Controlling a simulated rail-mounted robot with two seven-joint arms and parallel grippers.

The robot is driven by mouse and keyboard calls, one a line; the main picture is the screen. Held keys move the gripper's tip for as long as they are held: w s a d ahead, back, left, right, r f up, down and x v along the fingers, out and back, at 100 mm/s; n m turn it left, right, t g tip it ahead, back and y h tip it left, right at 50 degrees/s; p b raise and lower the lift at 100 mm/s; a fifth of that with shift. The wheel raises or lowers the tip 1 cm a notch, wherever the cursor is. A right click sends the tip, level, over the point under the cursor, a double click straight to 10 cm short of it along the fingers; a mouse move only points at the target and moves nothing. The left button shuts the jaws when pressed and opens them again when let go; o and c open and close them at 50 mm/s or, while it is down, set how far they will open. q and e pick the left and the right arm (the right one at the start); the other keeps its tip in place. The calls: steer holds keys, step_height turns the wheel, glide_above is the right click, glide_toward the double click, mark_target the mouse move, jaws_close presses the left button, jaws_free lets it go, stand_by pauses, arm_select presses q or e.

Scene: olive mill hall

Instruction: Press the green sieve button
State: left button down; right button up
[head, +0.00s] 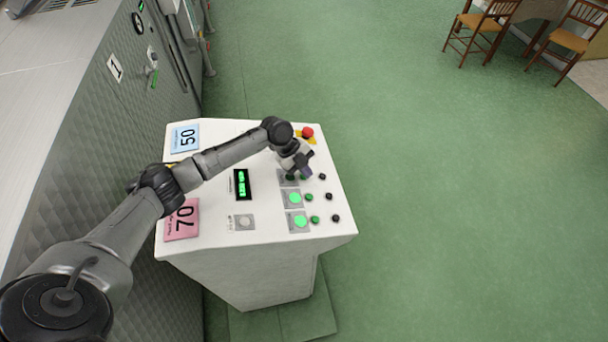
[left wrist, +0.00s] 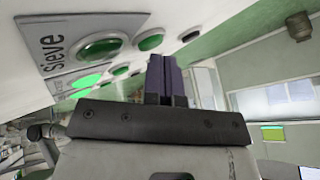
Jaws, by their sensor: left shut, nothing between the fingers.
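The green sieve button (left wrist: 150,41) is a small round button on the white console (head: 260,148). It sits beside the sieve lamp (left wrist: 101,46), which looks dull green, on a plate lettered "Sieve" (left wrist: 56,47). A black button (left wrist: 190,35) follows in the same row. My left gripper (head: 305,172) is over the sieve row in the head view and hides much of it. In the left wrist view its dark purple fingers (left wrist: 166,80) are together and empty, pointing toward the panel near the sieve row. I cannot tell whether they touch anything. My right gripper is not in view.
Two lower rows have brightly lit green lamps (head: 295,198), green buttons (head: 315,219) and black buttons (head: 336,218). A red mushroom button (head: 307,132) is at the top right. A display (head: 242,184) and cards reading 50 (head: 185,138) and 70 (head: 182,219) are further left. Floor right of the console is clear.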

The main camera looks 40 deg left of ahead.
arm_select(q)
steer(key=shift+w+d+r, duration=0.1)
steer(key=shift+w+r, duration=0.05)
steer(key=shift+r, duration=0.45)
steer(key=shift+r+p, duration=0.1)
steer(key=shift+p, duration=0.2)
steer(key=r+p, duration=0.1)
steer(key=r, duration=0.2)
steer(key=w+d+r+p, duration=0.1)
steer(key=shift+r+p, duration=0.3)
steer(key=shift+p, duration=0.05)
steer(key=shift+a, duration=0.1)
stand_by(0.5)
